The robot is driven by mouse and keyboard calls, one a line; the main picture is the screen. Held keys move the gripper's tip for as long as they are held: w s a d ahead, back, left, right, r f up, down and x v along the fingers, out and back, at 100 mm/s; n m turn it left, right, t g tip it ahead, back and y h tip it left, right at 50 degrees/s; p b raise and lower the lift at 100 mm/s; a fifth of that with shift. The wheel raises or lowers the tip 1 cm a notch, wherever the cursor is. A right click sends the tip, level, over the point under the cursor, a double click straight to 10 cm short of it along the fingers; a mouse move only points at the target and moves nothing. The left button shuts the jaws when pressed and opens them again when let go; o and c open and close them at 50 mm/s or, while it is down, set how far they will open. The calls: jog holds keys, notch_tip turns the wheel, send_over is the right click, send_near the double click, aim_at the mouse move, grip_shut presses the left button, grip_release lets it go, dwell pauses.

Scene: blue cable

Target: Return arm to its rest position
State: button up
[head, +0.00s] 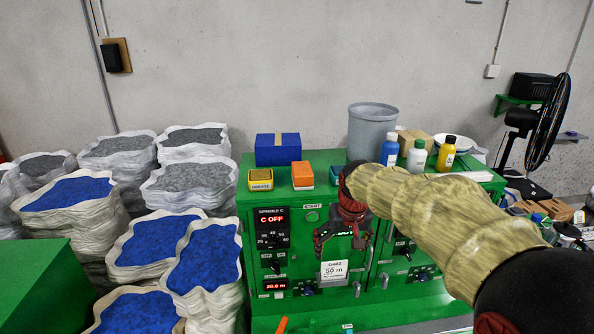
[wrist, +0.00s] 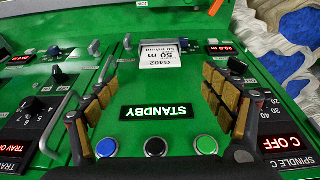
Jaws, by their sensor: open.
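My arm reaches in from the right of the head view in a pale ribbed sleeve. My gripper (head: 341,238) hangs in front of the green machine's front panel (head: 388,297), with its fingers apart. In the wrist view my gripper (wrist: 160,85) has its brown-padded fingers spread at left and right with nothing between them. Behind the gap is the panel with a STANDBY display (wrist: 157,112), upside down. A white label reading 50 m (wrist: 160,54) is beyond it. I cannot tell whether the fingers touch the panel.
On the machine stand a blue box (head: 277,149), an orange block (head: 302,175), a grey bin (head: 371,131) and several bottles. Sacks of blue granules (head: 142,240) and grey ones crowd the left. A black fan (head: 548,120) stands at right. Knobs and handles project from the panel.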

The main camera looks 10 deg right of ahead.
jog(key=s+f+b, duration=0.5)
jog(key=s+b, duration=0.1)
jog(key=s, duration=0.4)
jog(key=s+f+t+b, duration=0.1)
jog(key=s+f+b, duration=0.5)
jog(key=s, duration=0.4)
jog(key=s+f+t+b, duration=0.1)
jog(key=s+f+b, duration=0.4)
jog(key=s+b, duration=0.3)
jog(key=s, duration=0.2)
jog(key=shift+s+f, duration=0.15)
jog(key=shift+s, duration=0.15)
